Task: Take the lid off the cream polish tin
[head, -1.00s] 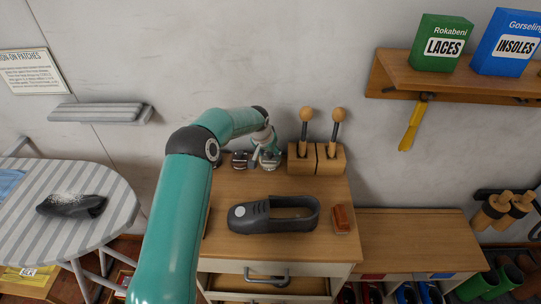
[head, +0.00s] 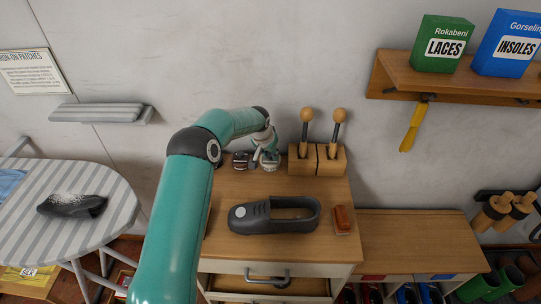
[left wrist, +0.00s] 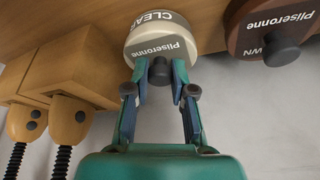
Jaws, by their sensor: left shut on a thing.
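The cream polish tin (left wrist: 160,32) shows in the left wrist view, with "CLEAR" on its side and "Pliseronne" on its lid (left wrist: 180,48). A dark knob (left wrist: 158,70) stands out from the lid. My left gripper (left wrist: 159,75) is shut on this knob, one finger on each side. I see no gap between lid and tin. In the head view my left gripper (head: 267,153) is over the tin (head: 270,165) at the back of the wooden cabinet top, partly covering it. My right gripper is not in view.
A brown tin (left wrist: 262,30) with a dark knob stands beside the cream one. A wooden block (head: 316,160) with two ball-ended handles is close on the other side. A black shoe (head: 273,214) and a reddish brush (head: 343,220) lie in front. The wall is behind.

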